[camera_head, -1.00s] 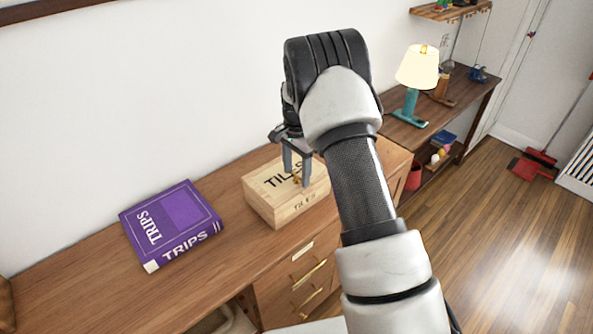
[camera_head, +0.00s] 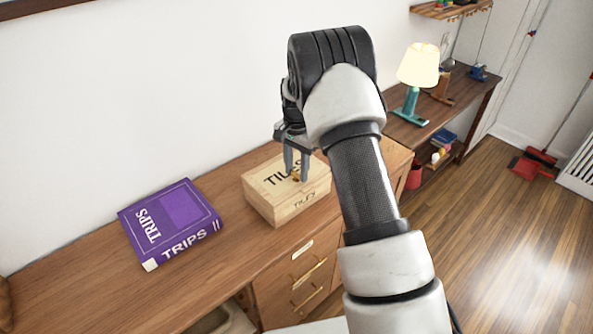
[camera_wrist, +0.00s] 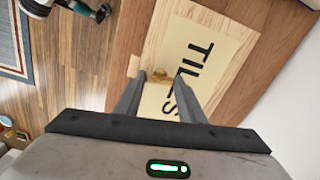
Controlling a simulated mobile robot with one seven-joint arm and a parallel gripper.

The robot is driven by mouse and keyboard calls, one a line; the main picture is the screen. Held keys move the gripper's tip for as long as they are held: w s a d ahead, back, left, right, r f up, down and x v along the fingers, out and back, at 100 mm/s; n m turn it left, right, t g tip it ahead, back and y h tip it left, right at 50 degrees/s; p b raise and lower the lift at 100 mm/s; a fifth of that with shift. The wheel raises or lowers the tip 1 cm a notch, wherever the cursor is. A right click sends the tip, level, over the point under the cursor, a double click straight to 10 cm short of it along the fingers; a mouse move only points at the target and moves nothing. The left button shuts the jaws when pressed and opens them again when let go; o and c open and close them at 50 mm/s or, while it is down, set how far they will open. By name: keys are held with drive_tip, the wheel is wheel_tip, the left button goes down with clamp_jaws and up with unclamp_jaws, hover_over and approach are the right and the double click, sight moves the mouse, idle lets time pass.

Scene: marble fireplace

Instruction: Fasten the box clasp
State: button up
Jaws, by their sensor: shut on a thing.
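The light wooden box (camera_head: 266,203), marked TILES, stands on the wooden desk with its lid lying shut. Its small brass clasp (camera_head: 296,177) is at the upper front edge. My gripper (camera_head: 297,175) reaches down to the clasp from above. In the wrist view, the fingertips (camera_wrist: 160,77) sit on either side of the brass clasp (camera_wrist: 159,80), shut on it. The box lid (camera_wrist: 215,38) with its black lettering lies beyond the fingers. The fingers hide part of the clasp, and I cannot tell whether it is latched.
A purple book (camera_head: 172,222) lies on the desk left of the box. A lit lamp (camera_head: 415,75) with a teal base stands on the farther desk at right. Bare desk top (camera_head: 100,285) shows in front of the book. The wooden floor (camera_head: 480,240) is open at right.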

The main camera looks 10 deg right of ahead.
drive_tip(key=n+b, duration=0.1)
drive_tip(key=n, duration=0.3)
drive_tip(key=shift+n, duration=0.3)
drive_tip(key=n+b, duration=0.1)
drive_tip(key=n, duration=0.2)
drive_tip(key=shift+n, duration=0.3)
drive_tip(key=n, duration=0.3)
drive_tip(key=shift+n+b, duration=0.3)
drive_tip(key=shift+b, duration=0.05)
drive_tip(key=shift+n, duration=2)
drive_tip(key=o, duration=1.1)
drive_tip(key=shift+c, duration=0.2)
